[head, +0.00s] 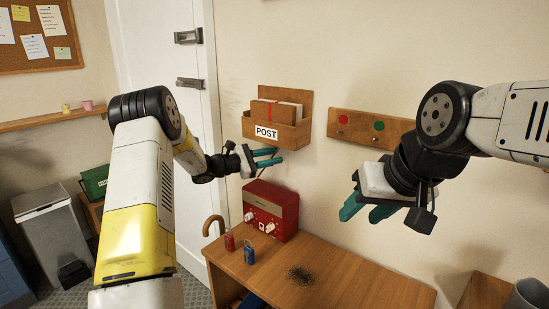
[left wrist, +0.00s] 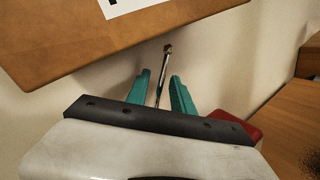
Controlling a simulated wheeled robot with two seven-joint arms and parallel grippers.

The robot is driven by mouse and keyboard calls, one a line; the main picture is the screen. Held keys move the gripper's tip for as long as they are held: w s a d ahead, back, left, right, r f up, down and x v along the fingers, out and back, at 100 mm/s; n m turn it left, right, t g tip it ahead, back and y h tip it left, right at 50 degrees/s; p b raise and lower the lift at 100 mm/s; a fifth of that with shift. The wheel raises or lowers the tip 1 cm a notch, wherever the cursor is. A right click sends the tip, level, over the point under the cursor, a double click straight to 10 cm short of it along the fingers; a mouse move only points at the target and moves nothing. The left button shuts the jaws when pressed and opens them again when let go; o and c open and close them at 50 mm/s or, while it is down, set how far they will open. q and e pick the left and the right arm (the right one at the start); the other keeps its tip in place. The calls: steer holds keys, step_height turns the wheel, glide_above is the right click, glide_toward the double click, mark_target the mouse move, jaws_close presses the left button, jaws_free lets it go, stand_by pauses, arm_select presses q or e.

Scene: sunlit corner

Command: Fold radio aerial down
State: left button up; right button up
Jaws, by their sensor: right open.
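The red radio (head: 270,210) with pale knobs stands upright at the back of the wooden table, against the wall. Its aerial (left wrist: 163,75) is a thin metal rod with a small knobbed tip in the left wrist view; I cannot make it out clearly in the head view. My left gripper (head: 269,157) is open just above the radio. In the left wrist view its teal fingers (left wrist: 159,90) stand on either side of the aerial, with gaps visible. A red corner of the radio (left wrist: 238,128) shows there too. My right gripper (head: 365,211) is open and empty above the table.
A wooden POST box (head: 290,133) hangs on the wall close above my left gripper. A board with red and green discs (head: 360,127) hangs to its right. Red (head: 229,241) and blue (head: 249,252) small items stand on the table (head: 345,275).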

arm_select(q)
jaws_close()
stand_by(1.3)
